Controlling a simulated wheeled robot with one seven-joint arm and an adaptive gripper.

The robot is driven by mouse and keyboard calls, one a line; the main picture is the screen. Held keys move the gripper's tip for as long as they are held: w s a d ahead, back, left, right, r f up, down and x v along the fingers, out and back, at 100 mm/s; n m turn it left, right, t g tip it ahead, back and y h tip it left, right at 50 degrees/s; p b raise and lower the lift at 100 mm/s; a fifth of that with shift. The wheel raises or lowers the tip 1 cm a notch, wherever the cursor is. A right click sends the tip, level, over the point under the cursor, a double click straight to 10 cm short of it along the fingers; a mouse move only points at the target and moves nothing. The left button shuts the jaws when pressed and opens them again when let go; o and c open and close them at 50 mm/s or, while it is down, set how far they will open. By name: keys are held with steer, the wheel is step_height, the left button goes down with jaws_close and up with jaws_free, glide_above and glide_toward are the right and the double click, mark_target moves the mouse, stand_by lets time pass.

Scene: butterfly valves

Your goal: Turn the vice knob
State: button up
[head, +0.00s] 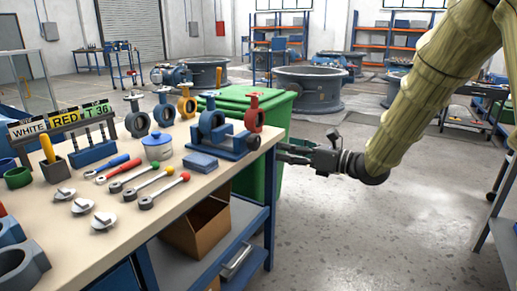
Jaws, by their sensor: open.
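A blue vice (226,150) sits on the bench near its right end. A small dark round part (253,141) at the vice's right end looks like its knob, but it is small in view. My gripper (281,152) is off the bench's right edge, to the right of the vice and apart from it. Its fingers point left toward the vice and show in front of the green bin. They look spread, with nothing between them.
The bench (190,207) carries blue, yellow and red valves, ratchet tools, metal handles, a jar and a label rack. A green bin (267,181) stands behind the bench's right end. A cardboard box (198,228) is on the shelf below.

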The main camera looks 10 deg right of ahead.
mark_target(258, 142)
steer(key=b+x, duration=0.2)
steer(key=x, duration=0.8)
steer(key=shift+w+a, duration=0.1)
steer(key=shift+a, duration=0.05)
steer(key=c, duration=1)
